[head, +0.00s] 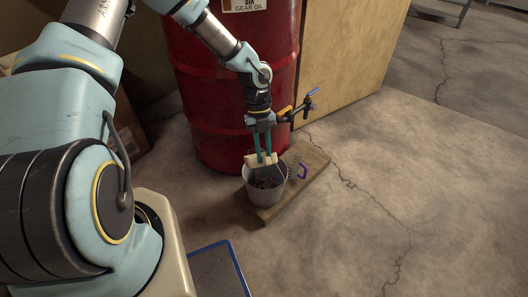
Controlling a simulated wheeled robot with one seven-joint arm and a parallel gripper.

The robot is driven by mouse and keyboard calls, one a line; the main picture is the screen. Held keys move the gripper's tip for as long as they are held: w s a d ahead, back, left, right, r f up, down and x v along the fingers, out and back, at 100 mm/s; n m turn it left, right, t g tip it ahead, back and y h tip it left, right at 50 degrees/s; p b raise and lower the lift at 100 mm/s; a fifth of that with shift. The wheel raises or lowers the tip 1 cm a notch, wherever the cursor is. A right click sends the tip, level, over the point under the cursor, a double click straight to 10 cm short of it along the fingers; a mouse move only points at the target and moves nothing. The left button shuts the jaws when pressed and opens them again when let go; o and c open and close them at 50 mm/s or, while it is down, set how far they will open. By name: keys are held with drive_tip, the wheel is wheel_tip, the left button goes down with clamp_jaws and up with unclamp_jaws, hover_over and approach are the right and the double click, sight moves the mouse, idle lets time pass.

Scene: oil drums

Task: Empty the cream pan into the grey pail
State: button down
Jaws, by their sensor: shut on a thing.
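My gripper (265,158) points down over the grey pail and is shut on the cream pan (252,161). Only a small cream piece of the pan shows between and beside the fingers, at the pail's back rim. It looks tilted, but I cannot tell whether anything is in it. The grey pail (265,193) stands upright on a wooden board, and dark stuff shows inside it. The fingers hide part of the pail's opening. I cannot tell whether the pan touches the rim.
A red oil drum (215,110) stands right behind, with a blue-handled tap (305,103) jutting out near my wrist. The wooden board (308,158) carries a small purple item (303,171). A blue-edged panel (218,270) lies at the bottom. Cracked floor at the right is clear.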

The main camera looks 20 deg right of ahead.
drive_tip(key=shift+w+r+p, duration=0.2)
drive_tip(key=shift+r+p, duration=0.05)
drive_tip(key=shift+p, duration=0.2)
drive_tip(key=shift+w+d+r+g+p, duration=0.15)
drive_tip(key=shift+w+r+g+p, duration=0.35)
drive_tip(key=shift+w+g+p, duration=0.25)
drive_tip(key=shift+w+d+r+g+y+b, duration=0.15)
drive_tip(key=shift+w+r+g+b, duration=0.15)
drive_tip(key=shift+w+g, duration=0.35)
drive_tip(key=shift+w+d+r+g+y+b, duration=0.15)
drive_tip(key=shift+w+r+g, duration=0.2)
drive_tip(key=shift+w+g, duration=0.2)
drive_tip(key=shift+w, duration=0.1)
drive_tip(key=shift+w+d+r+g+b, duration=0.1)
drive_tip(key=shift+w+r+g+b, duration=0.15)
drive_tip(key=shift+w+g+b, duration=0.55)
drive_tip(key=shift+w+b, duration=0.4)
drive_tip(key=shift+b, duration=0.2)
drive_tip(key=shift+w+r+g+b, duration=0.25)
drive_tip(key=shift+w+r+b, duration=0.05)
drive_tip(key=shift+b, duration=0.1)
